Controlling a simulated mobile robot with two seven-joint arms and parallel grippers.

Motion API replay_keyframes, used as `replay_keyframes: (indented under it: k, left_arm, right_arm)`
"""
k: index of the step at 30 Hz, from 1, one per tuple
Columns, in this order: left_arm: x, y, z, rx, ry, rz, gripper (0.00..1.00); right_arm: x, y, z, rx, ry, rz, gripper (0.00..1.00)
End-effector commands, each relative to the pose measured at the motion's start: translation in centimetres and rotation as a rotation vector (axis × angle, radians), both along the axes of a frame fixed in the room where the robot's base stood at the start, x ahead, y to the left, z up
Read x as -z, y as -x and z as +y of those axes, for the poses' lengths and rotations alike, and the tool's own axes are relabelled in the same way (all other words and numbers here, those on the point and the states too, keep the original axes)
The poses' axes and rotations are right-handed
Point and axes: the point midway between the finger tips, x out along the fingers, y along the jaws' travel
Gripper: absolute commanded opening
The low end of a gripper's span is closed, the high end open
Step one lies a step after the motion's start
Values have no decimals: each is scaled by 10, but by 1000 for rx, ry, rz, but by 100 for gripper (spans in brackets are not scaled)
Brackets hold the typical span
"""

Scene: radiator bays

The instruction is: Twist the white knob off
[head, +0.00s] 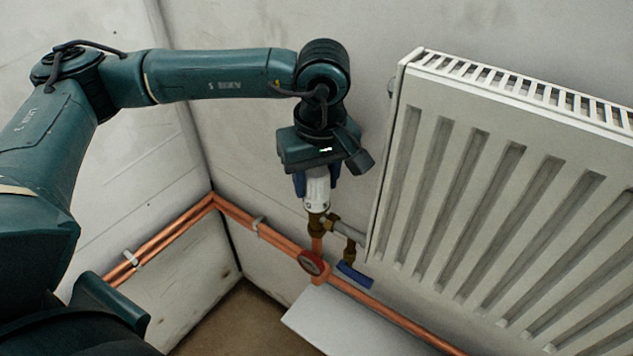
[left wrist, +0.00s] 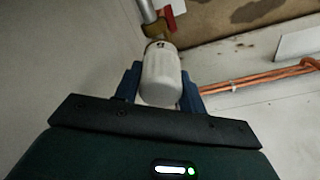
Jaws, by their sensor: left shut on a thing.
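The white knob (head: 317,192) sits on top of a brass valve (head: 317,224) at the left side of the radiator. In the head view my left gripper (head: 316,184) points down over the knob, with its blue fingers on either side of it. In the left wrist view the white knob (left wrist: 161,75) stands between the two blue fingers (left wrist: 160,88), and the gripper is shut on it. The brass valve body (left wrist: 156,28) shows just beyond the knob. My right gripper is not in view.
The white radiator (head: 500,180) stands close to the right of my gripper. Copper pipes (head: 270,235) run along the walls below. A pale shelf-like panel (head: 335,325) lies lower down.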

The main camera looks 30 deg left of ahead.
Motion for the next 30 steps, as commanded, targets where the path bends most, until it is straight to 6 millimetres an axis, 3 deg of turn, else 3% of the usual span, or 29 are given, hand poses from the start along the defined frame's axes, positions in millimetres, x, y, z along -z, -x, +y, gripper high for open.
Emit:
replay_keyframes:
  k: [4, 30]
  left_arm:
    - [2, 1, 0, -66, -2, 5, 15]
    - [-13, 0, 1, -66, 1, 2, 15]
  right_arm:
    - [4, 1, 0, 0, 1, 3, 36]
    - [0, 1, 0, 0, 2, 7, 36]
